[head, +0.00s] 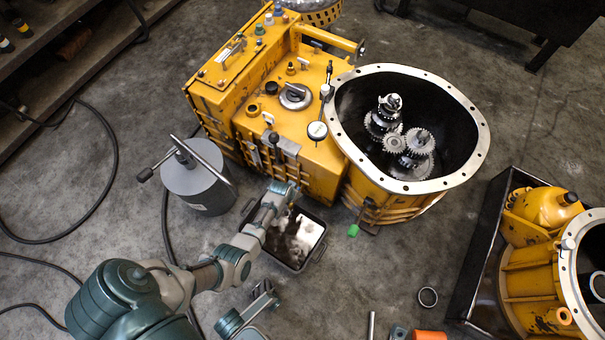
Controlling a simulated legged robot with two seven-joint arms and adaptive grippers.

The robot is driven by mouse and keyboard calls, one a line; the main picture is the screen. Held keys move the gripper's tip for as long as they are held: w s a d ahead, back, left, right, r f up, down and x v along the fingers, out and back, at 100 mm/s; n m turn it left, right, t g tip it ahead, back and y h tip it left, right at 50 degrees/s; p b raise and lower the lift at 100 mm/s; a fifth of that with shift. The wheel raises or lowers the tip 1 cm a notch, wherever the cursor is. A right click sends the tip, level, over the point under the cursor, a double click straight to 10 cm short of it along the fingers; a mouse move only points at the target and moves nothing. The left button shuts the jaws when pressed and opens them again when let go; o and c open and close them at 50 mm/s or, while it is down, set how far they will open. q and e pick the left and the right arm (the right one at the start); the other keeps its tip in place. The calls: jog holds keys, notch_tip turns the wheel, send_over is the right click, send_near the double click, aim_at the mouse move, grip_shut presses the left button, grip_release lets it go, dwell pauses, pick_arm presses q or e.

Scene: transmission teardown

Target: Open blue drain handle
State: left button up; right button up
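My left arm reaches up from the lower left, and its gripper (287,190) is at the lower front corner of the yellow transmission box (310,150), above the drain pan's far edge. I cannot tell whether its fingers are open or shut, or touching anything. No blue drain handle can be made out; the gripper and wrist cover part of that lower corner. A green handle (353,230) sticks out low on the round gear housing (385,205), to the right of the gripper.
A dark drain pan (318,250) with murky contents lies below the gripper. A grey cylindrical container (200,185) with a bar handle stands left. A dark crate (470,270) holds yellow parts at right.

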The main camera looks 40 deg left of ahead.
pick_arm(q)
jog(key=shift+w+f, duration=0.2)
jog(key=shift+f, duration=0.4)
jog(key=shift+w+r, duration=0.1)
jog(key=shift+r, duration=0.1)
grip_shut()
jog(key=shift+n, duration=0.6)
grip_release()
jog(key=shift+f, duration=0.1)
